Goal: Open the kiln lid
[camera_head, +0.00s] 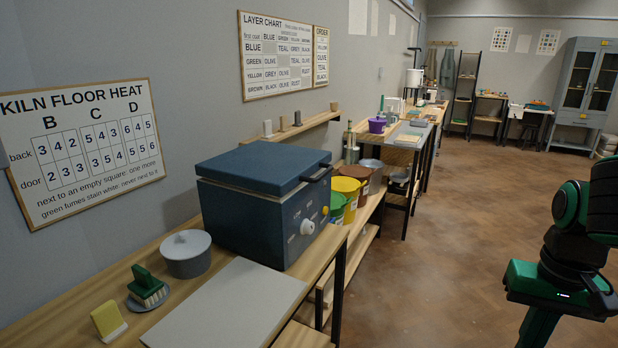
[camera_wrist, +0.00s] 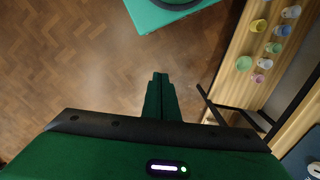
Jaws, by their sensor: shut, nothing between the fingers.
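The kiln (camera_head: 245,219) is a dark blue box on the wooden bench, left of centre in the head view. Its lid (camera_head: 262,163) lies flat and closed on the body. A dark bar handle (camera_head: 318,173) sticks out from the lid's right-hand edge. The head view shows only part of my arm at the right edge, not the fingers.
A grey board (camera_head: 228,305), a lidded grey pot (camera_head: 187,253), a green brush (camera_head: 147,287) and a yellow sponge (camera_head: 108,321) lie on the bench before the kiln. Coloured buckets (camera_head: 346,194) stand just beyond it. The floor (camera_head: 450,230) right of the bench is clear.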

